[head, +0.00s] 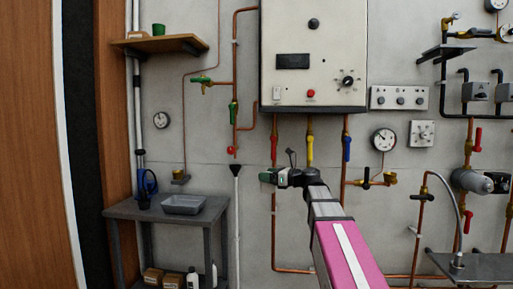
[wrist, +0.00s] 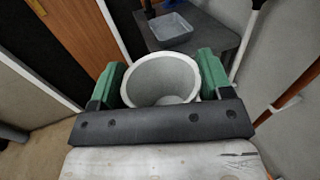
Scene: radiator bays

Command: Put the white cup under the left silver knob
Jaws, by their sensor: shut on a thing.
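The white cup (wrist: 161,86) is between the green fingers of my gripper (wrist: 160,70) in the wrist view, its open mouth facing the camera and its inside looking empty. In the head view my gripper (head: 273,177) is in front of the wall, below the large white box; I cannot clearly make out the cup there. A panel with several small greyish knobs (head: 398,98) is on the wall to the right of the box. I cannot tell which is the left silver knob.
A dark table (head: 125,208) with a grey tray (head: 183,204) stands at left; the tray also shows in the wrist view (wrist: 170,30). A wooden shelf (head: 150,45) bears a green cup (head: 159,28). Copper pipes and valves cover the wall. A grey counter (head: 480,266) with a tall faucet is at lower right.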

